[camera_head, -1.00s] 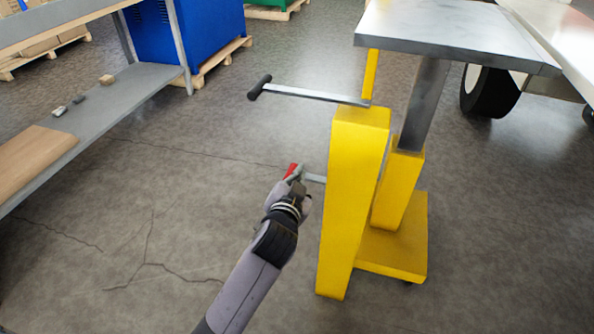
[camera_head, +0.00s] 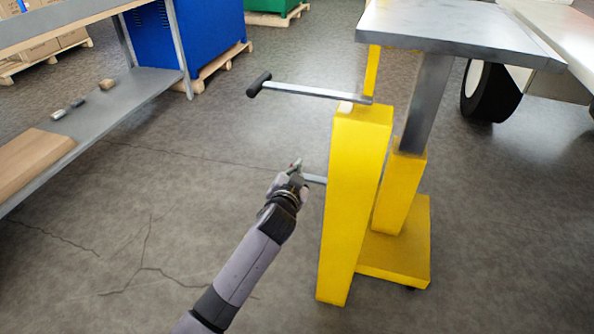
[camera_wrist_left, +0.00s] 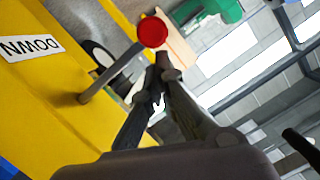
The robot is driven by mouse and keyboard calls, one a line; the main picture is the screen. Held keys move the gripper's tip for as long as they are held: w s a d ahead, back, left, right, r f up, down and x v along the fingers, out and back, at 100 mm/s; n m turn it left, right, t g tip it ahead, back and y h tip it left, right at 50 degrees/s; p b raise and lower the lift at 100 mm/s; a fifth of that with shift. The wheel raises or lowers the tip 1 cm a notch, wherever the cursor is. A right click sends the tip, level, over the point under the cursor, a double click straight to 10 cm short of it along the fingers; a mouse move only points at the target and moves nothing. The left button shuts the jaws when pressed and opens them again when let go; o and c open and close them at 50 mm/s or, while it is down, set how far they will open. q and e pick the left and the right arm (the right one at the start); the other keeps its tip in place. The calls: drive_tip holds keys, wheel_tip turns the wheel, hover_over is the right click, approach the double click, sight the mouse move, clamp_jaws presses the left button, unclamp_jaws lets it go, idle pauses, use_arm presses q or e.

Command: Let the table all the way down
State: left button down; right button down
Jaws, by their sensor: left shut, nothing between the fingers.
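The lift table has a grey steel top (camera_head: 450,28), raised on a steel column (camera_head: 427,100) over a yellow base (camera_head: 400,250). A short metal lever (camera_head: 315,179) sticks out from its yellow post (camera_head: 352,200). The lever's round red knob (camera_wrist_left: 152,32) shows in the left wrist view, near a DOWN label (camera_wrist_left: 30,47) on the yellow post. My left gripper (camera_head: 295,167) is shut and empty at the lever's outer end, hiding the knob in the head view. Its fingertips (camera_wrist_left: 162,66) are close beside the knob; I cannot tell whether they touch. My right gripper is out of view.
A handle bar with a black grip (camera_head: 259,84) juts left from the post above my left gripper. A grey shelf (camera_head: 110,100) with small items stands at left. A wheeled vehicle (camera_head: 490,92) is behind the table at right. The floor between shelf and table is clear.

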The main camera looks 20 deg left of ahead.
use_arm(q)
drive_tip(key=shift+a+f, duration=0.1)
drive_tip(key=shift+f, duration=0.05)
